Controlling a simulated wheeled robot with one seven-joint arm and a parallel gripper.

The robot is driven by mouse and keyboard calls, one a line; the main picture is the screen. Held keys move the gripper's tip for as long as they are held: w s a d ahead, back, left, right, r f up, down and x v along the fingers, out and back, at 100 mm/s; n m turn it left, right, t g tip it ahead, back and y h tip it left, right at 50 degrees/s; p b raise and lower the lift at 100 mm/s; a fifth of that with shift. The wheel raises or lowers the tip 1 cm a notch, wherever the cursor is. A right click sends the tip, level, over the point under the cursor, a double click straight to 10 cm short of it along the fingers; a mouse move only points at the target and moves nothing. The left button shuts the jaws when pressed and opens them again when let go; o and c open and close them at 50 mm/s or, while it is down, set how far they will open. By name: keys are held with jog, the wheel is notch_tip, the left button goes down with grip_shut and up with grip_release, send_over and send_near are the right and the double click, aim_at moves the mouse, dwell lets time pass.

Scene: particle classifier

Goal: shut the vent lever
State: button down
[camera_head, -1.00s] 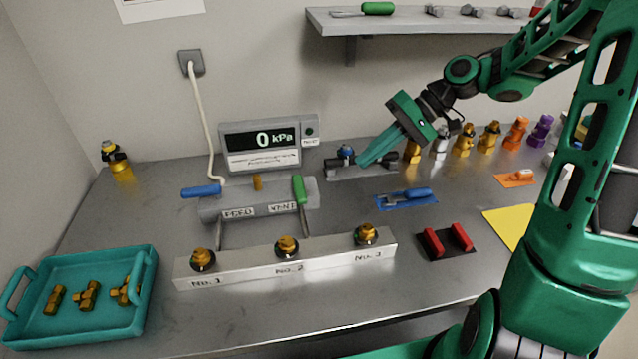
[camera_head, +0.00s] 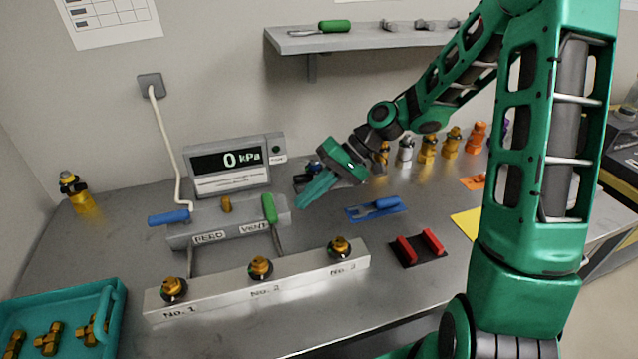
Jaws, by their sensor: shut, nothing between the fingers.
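The vent lever (camera_head: 269,208) is a green handle at the right end of the grey manifold block, above the label VENT (camera_head: 254,227). It stands roughly upright, slightly tilted.
The gauge (camera_head: 232,165) reads 0 kPa behind the manifold. A white rail (camera_head: 215,293) with several brass fittings stands in front. A blue mat with a tool (camera_head: 376,208) and a red-jawed holder (camera_head: 419,247) lie to the right. A teal tray (camera_head: 116,310) is front left.

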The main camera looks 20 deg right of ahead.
aim_at(270, 210)
jog(key=shift+a, duration=2.1)
